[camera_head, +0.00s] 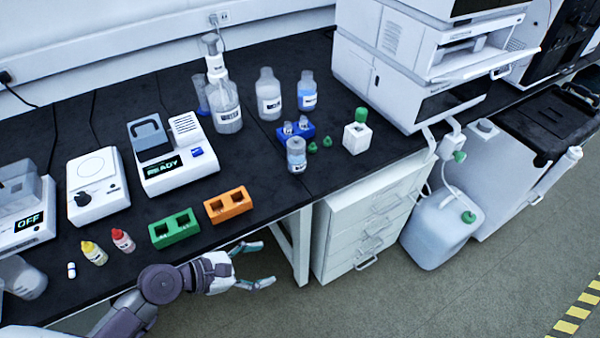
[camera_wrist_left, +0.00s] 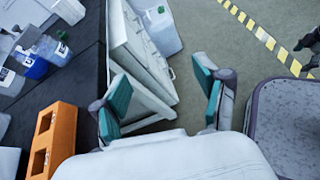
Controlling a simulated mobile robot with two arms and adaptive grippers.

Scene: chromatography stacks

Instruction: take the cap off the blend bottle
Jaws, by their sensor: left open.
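Several bottles stand at the back of the dark bench; their labels are too small to read, so I cannot tell which is the blend bottle. A clear bottle (camera_head: 268,95) and a blue-filled bottle (camera_head: 307,91) stand at the back. A small clear bottle (camera_head: 296,156) stands in front of a blue rack (camera_head: 309,132); bottle (camera_wrist_left: 52,50) and rack (camera_wrist_left: 36,68) also show in the left wrist view. Two small green caps (camera_head: 313,147) lie beside it. My left gripper (camera_head: 258,265) is open and empty, off the bench's front edge, apart from every bottle; its fingers (camera_wrist_left: 160,88) show spread in the wrist view.
Orange (camera_head: 229,205) and green (camera_head: 174,229) blocks sit near the front edge. A dispenser bottle (camera_head: 226,112) stands behind. White drawers (camera_head: 345,235) and a large jug (camera_head: 440,235) are below right. Bench between blocks and bottles is clear.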

